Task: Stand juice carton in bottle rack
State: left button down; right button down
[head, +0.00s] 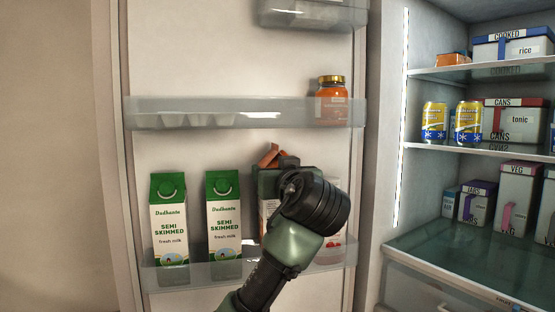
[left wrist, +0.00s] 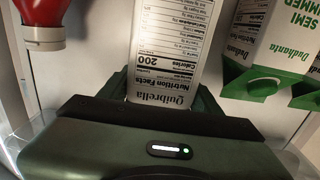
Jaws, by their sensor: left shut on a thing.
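The juice carton (head: 268,157), with an orange-brown top, is largely hidden behind my left gripper (head: 284,178) in the head view. In the left wrist view the white carton (left wrist: 178,42) with its nutrition label stands between the two fingers of my left gripper (left wrist: 160,92), which is shut on it. The carton looks upright at the lower door rack, the bottle rack (head: 205,271), right of the milk cartons. Its base is hidden, so I cannot tell whether it touches the rack floor. My right gripper is not in view.
Two green-and-white milk cartons (head: 169,225) (head: 223,222) stand in the rack on the left. An orange jar (head: 332,103) sits above. Fridge shelves (head: 470,150) hold cans and boxes.

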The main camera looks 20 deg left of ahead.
aim_at(265, 208)
pick_arm(q)
notch_tip(265, 208, down, 5)
jog(key=p, duration=0.2)
jog(key=shift+a+r+p, duration=0.15)
jog(key=shift+p, duration=0.15)
jog(key=shift+c, duration=1.6)
grip_release()
jog(key=shift+f, duration=0.25)
jog(key=shift+r, duration=0.1)
